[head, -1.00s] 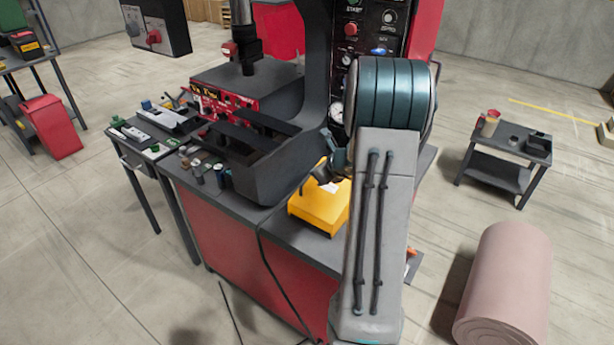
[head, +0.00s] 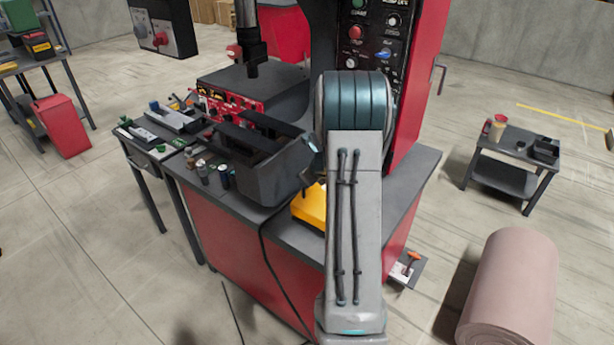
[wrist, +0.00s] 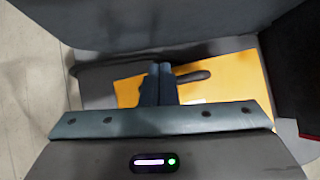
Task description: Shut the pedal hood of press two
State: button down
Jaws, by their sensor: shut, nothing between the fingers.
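The yellow pedal box (head: 309,206) sits on the grey bench top of the press, partly hidden behind my arm. In the wrist view its yellow surface (wrist: 235,88) lies beyond and below my gripper (wrist: 159,72), with a dark elongated piece (wrist: 193,77) by the fingertips. My gripper's fingers are together with nothing between them. They overlap the yellow surface in the picture; I cannot tell whether they touch it. In the head view my arm hides the gripper. I cannot make out how far the hood is open.
The press's dark frame (head: 275,176) stands close left of my arm, and its control panel (head: 377,40) rises behind. A small table with parts (head: 140,150) is at left. A pink roll (head: 508,290) and a low grey table (head: 515,150) stand at right, with clear floor between.

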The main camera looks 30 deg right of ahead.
jog(key=shift+r+p, duration=0.35)
jog(key=shift+r, duration=0.15)
jog(key=s+a+r+p, duration=0.2)
jog(key=s+r+p, duration=0.1)
jog(key=r, duration=0.9)
jog(key=shift+s+r, duration=0.2)
jog(key=shift+s, duration=0.2)
